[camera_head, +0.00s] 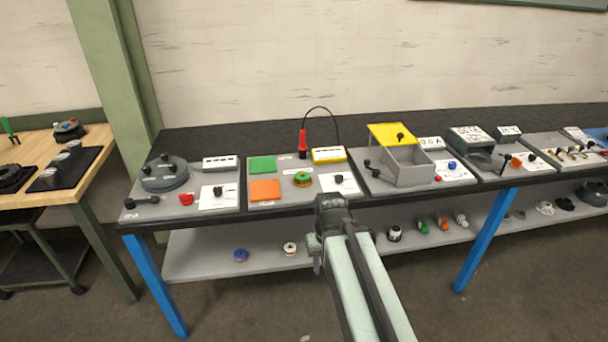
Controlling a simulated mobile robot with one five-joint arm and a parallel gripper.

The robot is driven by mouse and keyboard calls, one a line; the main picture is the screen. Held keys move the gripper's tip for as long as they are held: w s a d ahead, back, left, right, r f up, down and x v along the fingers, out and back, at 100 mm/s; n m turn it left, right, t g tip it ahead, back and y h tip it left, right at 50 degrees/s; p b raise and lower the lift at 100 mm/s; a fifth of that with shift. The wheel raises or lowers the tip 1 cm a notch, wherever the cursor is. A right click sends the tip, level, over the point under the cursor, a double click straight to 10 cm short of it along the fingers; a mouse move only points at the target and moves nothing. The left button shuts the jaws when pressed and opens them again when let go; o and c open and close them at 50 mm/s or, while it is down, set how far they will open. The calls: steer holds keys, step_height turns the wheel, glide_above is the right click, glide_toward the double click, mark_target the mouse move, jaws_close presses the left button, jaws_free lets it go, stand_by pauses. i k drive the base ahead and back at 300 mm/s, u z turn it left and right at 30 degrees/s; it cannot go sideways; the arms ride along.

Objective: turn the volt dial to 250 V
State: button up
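Several black knobs stand on white plates along the bench. One knob (218,190) is on the left panel, and another knob (339,180) is on the second panel. Their markings are too small to read, so I cannot tell which is the volt dial or where it points. My arm reaches up from the bottom of the picture. My gripper (316,257) hangs at its far end, in front of the bench edge and apart from the knobs. Its fingers are small and dark; I cannot tell whether they are open or shut.
The long dark bench (225,143) carries several grey panels. A red probe (302,140) with a black cable stands behind the second panel. A grey box (408,170) with a yellow lid (388,132) rises right of it. The lower shelf (210,262) holds small parts.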

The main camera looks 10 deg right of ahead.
mark_target(339, 179)
steer(key=u, duration=0.05)
steer(key=k, duration=1.05)
steer(key=z, duration=0.6)
steer(key=i, duration=1.9)
steer(key=u, duration=0.4)
steer(key=k, duration=0.65)
steer(key=u, duration=0.3)
steer(key=i, duration=0.65)
steer(key=z, duration=0.1)
